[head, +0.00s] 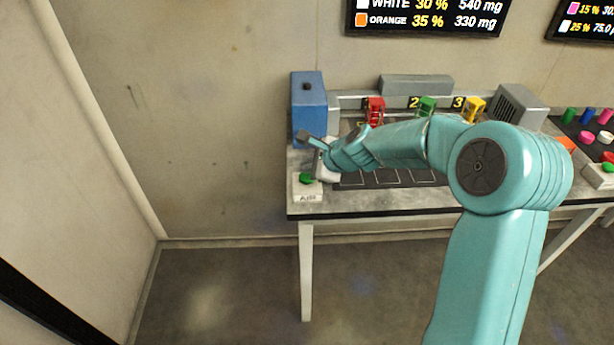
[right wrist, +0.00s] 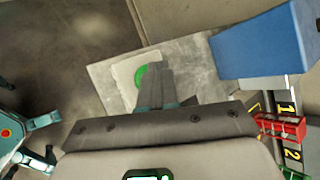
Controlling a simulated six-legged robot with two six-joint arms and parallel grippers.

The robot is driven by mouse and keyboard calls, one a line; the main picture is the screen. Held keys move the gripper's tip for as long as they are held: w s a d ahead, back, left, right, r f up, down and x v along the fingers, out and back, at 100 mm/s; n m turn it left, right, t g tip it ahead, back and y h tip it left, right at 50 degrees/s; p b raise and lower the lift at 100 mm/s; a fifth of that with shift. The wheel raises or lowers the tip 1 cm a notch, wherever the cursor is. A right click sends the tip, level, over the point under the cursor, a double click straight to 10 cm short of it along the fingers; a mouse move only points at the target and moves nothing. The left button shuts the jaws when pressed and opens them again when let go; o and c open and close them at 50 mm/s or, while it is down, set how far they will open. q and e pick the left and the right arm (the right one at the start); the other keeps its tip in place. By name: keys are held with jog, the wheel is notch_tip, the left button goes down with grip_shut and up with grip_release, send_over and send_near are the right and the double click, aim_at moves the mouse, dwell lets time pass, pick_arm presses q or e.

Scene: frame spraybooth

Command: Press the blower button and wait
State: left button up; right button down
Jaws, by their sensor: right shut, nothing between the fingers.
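The blower button box (head: 308,194) is a small white box with a green button (head: 306,177) at the table's front left corner. In the right wrist view the green button (right wrist: 140,75) is partly hidden behind my fingers. My right gripper (head: 303,136) is shut and empty, at the left end of the table near the button. In the right wrist view its closed fingers (right wrist: 154,76) overlap the button's right side. A gap seems to remain in the head view; contact cannot be told. My left gripper is not in view.
A blue box (head: 309,105) stands behind the button. Red (head: 375,110), green (head: 427,106) and yellow (head: 474,109) holders line the table's back. A grey vented unit (head: 518,105) and several coloured cylinders are to the right. Floor left of the table is clear.

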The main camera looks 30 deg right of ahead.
jog(key=shift+f+b, duration=0.55)
jog(key=shift+f, duration=0.2)
dwell(0.7)
jog(key=shift+r, duration=0.15)
jog(key=shift+r+p, duration=0.85)
jog(key=shift+p, duration=0.15)
notch_tip(320, 180, up, 5)
jog(key=p, duration=0.5)
jog(key=shift+r, duration=0.1)
dwell(4.4)
